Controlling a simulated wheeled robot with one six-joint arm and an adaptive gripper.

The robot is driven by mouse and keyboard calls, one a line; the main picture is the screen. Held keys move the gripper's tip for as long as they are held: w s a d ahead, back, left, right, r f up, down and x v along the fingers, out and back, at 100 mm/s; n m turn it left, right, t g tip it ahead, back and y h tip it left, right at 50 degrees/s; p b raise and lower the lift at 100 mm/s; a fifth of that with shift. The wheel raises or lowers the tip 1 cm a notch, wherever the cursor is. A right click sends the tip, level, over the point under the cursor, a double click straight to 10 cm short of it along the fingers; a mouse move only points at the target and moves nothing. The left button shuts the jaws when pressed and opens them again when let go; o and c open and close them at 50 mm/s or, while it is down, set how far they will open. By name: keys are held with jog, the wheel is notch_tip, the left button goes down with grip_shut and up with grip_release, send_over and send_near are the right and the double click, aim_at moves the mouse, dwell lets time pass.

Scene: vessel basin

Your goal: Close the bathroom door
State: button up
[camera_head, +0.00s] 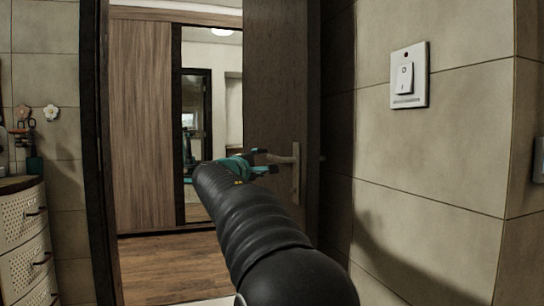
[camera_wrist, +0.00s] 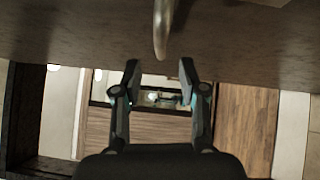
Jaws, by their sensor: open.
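The dark brown bathroom door (camera_head: 275,80) stands open on the right side of the doorway. Its metal handle (camera_head: 296,172) is on the face toward me. My gripper (camera_head: 268,161) is in front of the door, just left of the handle in the head view. In the wrist view my gripper (camera_wrist: 159,68) has its two fingers apart with nothing between them. The handle (camera_wrist: 162,28) shows just above the fingertips there, and the door (camera_wrist: 90,25) fills the top. I cannot tell whether a finger touches the handle. My arm hides the lower part of the door.
The dark door frame (camera_head: 93,150) bounds the opening on the left. Beyond lie a wooden floor (camera_head: 170,265) and a wardrobe (camera_head: 142,120) with a mirror. A tiled wall with a light switch (camera_head: 408,76) is on the right. A white drawer cabinet (camera_head: 22,225) stands at left.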

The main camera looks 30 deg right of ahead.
aim_at(271, 158)
jog(key=p+x, duration=0.1)
jog(key=x, duration=0.6)
jog(key=shift+w+d+p, duration=0.15)
jog(key=shift+d+p, duration=0.15)
jog(key=shift+p, duration=0.05)
grip_shut()
